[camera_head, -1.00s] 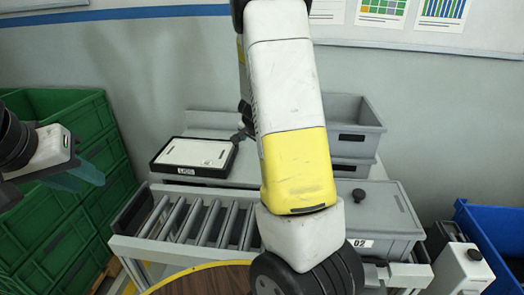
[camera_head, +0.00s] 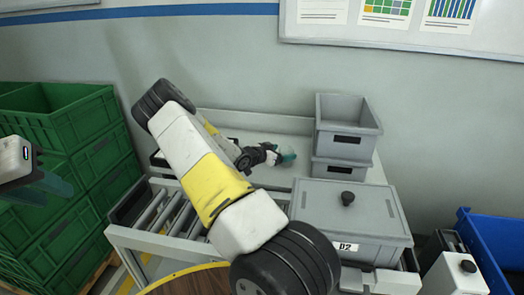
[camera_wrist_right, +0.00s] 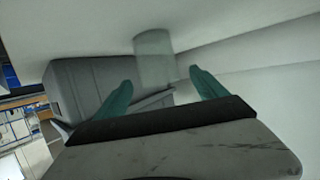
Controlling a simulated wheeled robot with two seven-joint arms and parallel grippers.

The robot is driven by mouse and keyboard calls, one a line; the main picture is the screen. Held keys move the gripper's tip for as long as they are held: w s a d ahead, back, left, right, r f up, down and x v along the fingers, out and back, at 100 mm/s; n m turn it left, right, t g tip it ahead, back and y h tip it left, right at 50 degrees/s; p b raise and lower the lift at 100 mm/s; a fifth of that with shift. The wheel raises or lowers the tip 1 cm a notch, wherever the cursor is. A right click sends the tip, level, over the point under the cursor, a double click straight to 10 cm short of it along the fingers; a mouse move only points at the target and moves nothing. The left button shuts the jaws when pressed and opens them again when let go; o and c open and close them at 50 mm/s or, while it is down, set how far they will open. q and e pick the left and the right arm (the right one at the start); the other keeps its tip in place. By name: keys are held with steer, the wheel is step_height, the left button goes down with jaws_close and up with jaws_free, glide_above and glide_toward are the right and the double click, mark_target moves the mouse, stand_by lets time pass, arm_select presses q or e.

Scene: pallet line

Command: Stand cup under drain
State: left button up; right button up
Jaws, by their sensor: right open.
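A pale, see-through cylinder that looks like the cup (camera_wrist_right: 153,58) shows in the right wrist view, upright between and beyond my fingertips. My right gripper (camera_wrist_right: 160,88) is open there, its two teal fingers apart with nothing between the tips. In the head view my right gripper (camera_head: 284,158) is over the back of the grey bench, left of the stacked grey bins; I cannot make out the cup there. My left gripper (camera_head: 42,186) is at the left edge, its teal fingers apart and empty, in front of the green crates. I cannot pick out a drain.
A lidded grey box (camera_head: 350,215) with a black knob stands on the bench's right. Open grey bins (camera_head: 346,145) are stacked behind it. A roller conveyor (camera_head: 165,215) is partly behind my arm. Green crates (camera_head: 70,120) stand left, a blue bin (camera_head: 490,250) right.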

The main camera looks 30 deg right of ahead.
mark_target(291, 150)
steer(key=x, duration=0.6)
steer(key=c, duration=1.6)
steer(key=shift+o, duration=0.2)
steer(key=shift+r, duration=0.15)
